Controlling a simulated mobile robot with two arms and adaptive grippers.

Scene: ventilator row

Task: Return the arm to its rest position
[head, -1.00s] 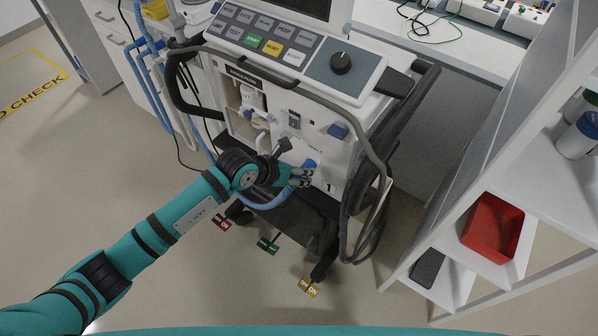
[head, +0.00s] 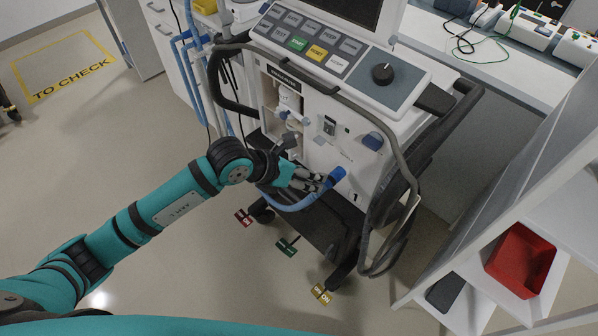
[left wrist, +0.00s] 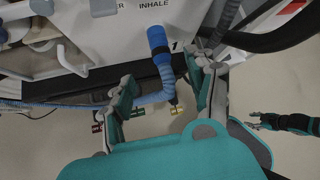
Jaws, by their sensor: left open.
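My left arm reaches in from the left in the head view. Its gripper (head: 315,182) is open and empty, just left of the blue hose connector (head: 337,175) on the ventilator's lower front. In the left wrist view the gripper's fingers (left wrist: 165,88) stand apart, with the connector (left wrist: 160,48) beyond and between them. The connector sits at the port under the word INHALE, and a blue hose (left wrist: 150,98) runs from it to the left. My right gripper (left wrist: 254,121) shows small at the right of the left wrist view, its fingers seemingly apart; it is outside the head view.
The ventilator (head: 345,125) stands on a wheeled cart with dark side rails. A white shelf with a red bin (head: 520,260) is at the right. Coloured floor tags, one yellow (head: 320,293), lie by the wheels. The floor at left is open.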

